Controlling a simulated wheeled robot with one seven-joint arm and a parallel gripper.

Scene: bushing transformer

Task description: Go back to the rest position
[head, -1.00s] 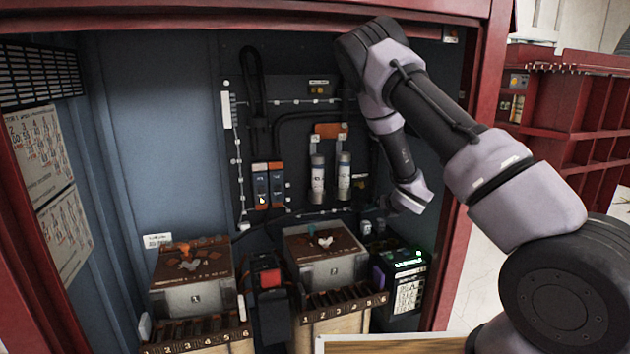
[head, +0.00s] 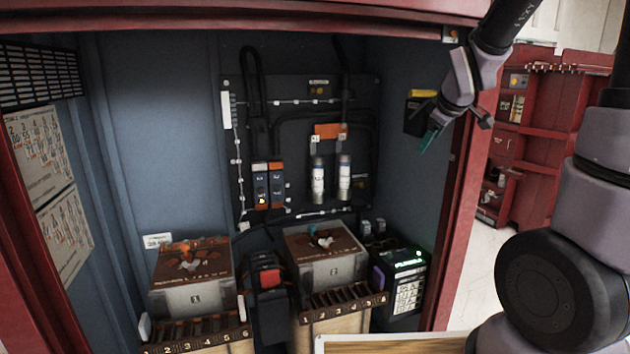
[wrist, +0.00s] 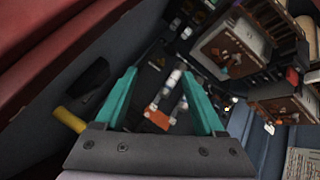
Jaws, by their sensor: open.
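My gripper (head: 432,138) is at the upper right of the head view, in front of the cabinet's right wall near its red frame. In the wrist view its two teal fingers (wrist: 162,100) are spread wide with nothing between them. Beyond the fingers, the wrist view shows the cabinet's back panel with an orange bracket (wrist: 157,118) and two pale cylinders. My arm comes down from the top right of the head view.
Two numbered boxes (head: 192,295) (head: 326,268) stand low in the cabinet. The black unit with green lights (head: 400,280) is to their right. The red frame (head: 462,200) edges the opening. A yellow-topped black box (head: 416,115) is on the right wall beside my gripper.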

